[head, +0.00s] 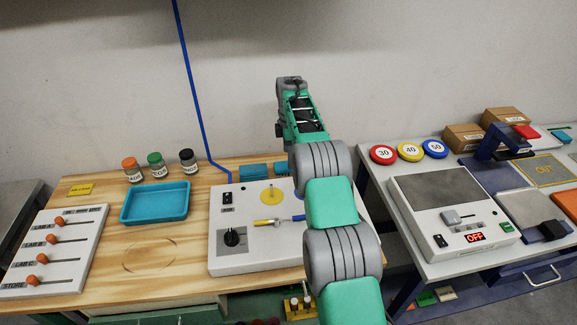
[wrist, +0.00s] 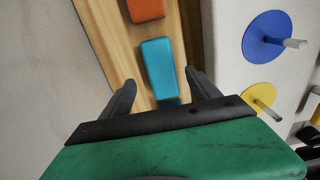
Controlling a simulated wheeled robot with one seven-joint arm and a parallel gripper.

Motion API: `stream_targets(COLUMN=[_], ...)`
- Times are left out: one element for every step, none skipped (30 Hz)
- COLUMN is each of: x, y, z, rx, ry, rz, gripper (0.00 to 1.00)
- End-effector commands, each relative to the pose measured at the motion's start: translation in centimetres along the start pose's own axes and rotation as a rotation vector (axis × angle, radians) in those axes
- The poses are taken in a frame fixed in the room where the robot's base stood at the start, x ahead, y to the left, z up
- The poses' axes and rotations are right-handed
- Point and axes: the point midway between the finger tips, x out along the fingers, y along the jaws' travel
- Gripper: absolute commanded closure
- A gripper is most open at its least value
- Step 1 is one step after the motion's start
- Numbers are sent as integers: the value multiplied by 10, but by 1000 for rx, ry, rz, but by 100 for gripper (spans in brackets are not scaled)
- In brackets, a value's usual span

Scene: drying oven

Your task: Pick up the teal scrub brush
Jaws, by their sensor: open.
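In the wrist view, a teal block-shaped thing (wrist: 158,68), which looks like the scrub brush, lies on a wooden surface. A smaller teal piece shows just below it, partly hidden by my gripper. My gripper (wrist: 160,78) is open and empty. Its two dark fingers lie to the left and right of the teal thing in the picture; I cannot tell the height between them. In the head view, teal blocks (head: 256,172) lie behind the white panel, partly covered by my arm. I cannot make out my fingertips there.
An orange block (wrist: 146,9) lies just beyond the teal one. The white panel (head: 262,249) with a blue disc (wrist: 266,37) and a yellow disc (wrist: 258,98) stands close by. A wall (head: 90,90) is behind. A blue tray (head: 156,218) and several jars stand at left.

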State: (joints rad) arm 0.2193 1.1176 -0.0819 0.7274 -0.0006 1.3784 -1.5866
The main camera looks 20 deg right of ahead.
Motion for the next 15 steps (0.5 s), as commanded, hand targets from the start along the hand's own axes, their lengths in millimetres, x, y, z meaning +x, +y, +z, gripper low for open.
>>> stream_targets(x=[6,10,16,22,28,36,41,44,48,50,52,52,52,52,52], y=[-2,-2,-3,-4,-5,-5,-4,-4,-4,-4,-4,-4,-3,-3,-4], z=[0,0,1,1,1,0,0,0,0,-1,-1,-1,-2,-2,-2], rx=[1,1,1,1,1,1,0,0,0,-1,-1,-2,-2,-2,-3], ry=[0,0,0,0,0,0,0,0,0,0,0,0,0,0,0], rz=[-4,-4,-5,-6,-6,-6,-4,-2,-2,-2,-1,0,0,0,0], gripper=[29,29,29,29,29,29,29,29,29,29,29,29,29,29,29])
